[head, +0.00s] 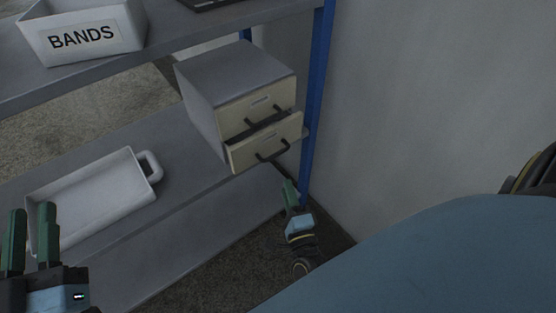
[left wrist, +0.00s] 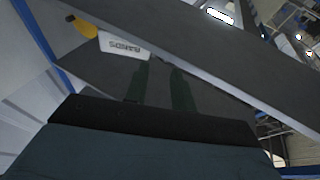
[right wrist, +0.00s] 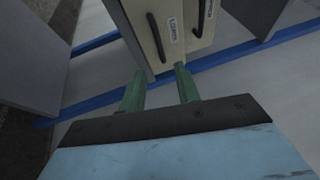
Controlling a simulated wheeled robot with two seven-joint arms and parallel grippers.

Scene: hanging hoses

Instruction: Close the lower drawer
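A small grey cabinet (head: 203,108) with two cream drawers stands on the lower shelf in the head view. The lower drawer (head: 248,153) is pulled partly out, and its dark handle (head: 273,151) faces forward. The upper drawer (head: 255,108) looks shut. My right gripper (head: 289,184) is just below and in front of the lower drawer. In the right wrist view its fingers (right wrist: 159,70) are spread and empty near the bottom edge of the labelled lower drawer front (right wrist: 145,40); I cannot tell whether they touch it. My left gripper (head: 30,208) is open and empty at the far left.
A white tray with a handle (head: 100,195) lies on the lower shelf, left of the cabinet. A BANDS bin (head: 85,38) sits on the upper shelf. A blue post (head: 316,100) and a grey wall (head: 430,90) are to the right of the cabinet.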

